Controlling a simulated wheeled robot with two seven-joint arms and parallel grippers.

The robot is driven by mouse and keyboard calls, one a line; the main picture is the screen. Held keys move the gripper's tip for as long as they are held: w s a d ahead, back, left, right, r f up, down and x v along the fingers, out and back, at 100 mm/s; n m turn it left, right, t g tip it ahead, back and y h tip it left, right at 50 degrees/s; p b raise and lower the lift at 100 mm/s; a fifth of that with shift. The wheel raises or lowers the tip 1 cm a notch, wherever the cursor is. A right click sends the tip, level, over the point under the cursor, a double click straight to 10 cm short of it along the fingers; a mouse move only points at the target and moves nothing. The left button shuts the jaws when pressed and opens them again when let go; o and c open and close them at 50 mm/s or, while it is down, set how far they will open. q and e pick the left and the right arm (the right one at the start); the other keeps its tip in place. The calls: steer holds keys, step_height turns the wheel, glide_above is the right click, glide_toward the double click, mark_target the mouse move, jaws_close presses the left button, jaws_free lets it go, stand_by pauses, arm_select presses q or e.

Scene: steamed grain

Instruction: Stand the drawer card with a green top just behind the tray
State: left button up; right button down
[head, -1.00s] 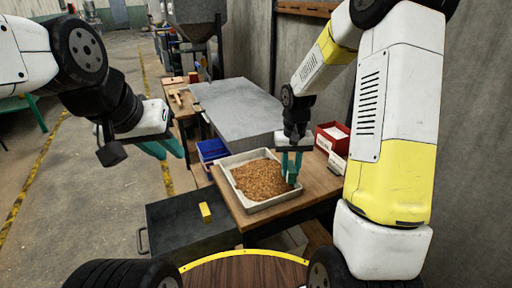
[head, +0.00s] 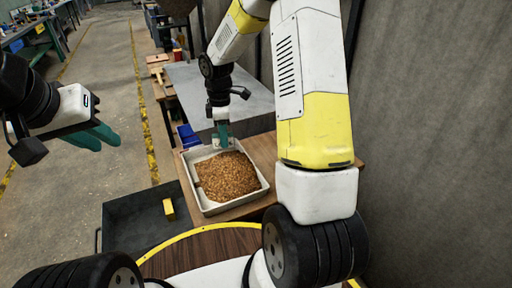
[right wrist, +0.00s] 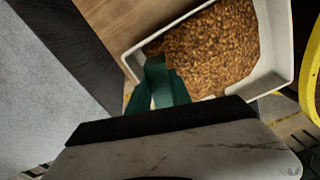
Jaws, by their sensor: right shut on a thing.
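The white tray (head: 262,187), filled with brown grain, lies on the wooden table; it also shows in the right wrist view (right wrist: 275,40). My right gripper (head: 222,140) points down at the tray's far edge, its teal fingers shut on a small pale piece. That piece, the drawer card (head: 232,143), is mostly hidden by the fingers; I cannot make out its green top or whether it touches the table. In the right wrist view the fingers (right wrist: 157,90) are beside a tray corner. My left gripper (head: 95,137) is open and empty, in the air at the left.
A grey metal surface (head: 245,110) lies behind the tray. A blue bin (head: 187,138) is at the tray's far left. A dark open drawer (head: 122,215) with a yellow block (head: 169,209) is left of the table. Bare wooden tabletop (head: 262,150) shows right of the gripper.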

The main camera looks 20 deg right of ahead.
steer(key=n, duration=0.3)
steer(key=shift+w+a, duration=0.35)
steer(key=shift+d+f, duration=0.1)
steer(key=shift+d, duration=0.15)
glide_above(267, 152)
steer(key=shift+w+a+f, duration=0.1)
steer(key=shift+a+f, duration=0.1)
steer(key=shift+f, duration=0.45)
steer(key=shift+d+f, duration=0.15)
steer(key=shift+f, duration=0.75)
steer(key=shift+d+f, duration=0.15)
steer(key=shift+f, duration=0.75)
steer(key=shift+f, duration=0.1)
steer(key=c, duration=1.2)
jaws_free()
steer(key=shift+o, duration=0.2)
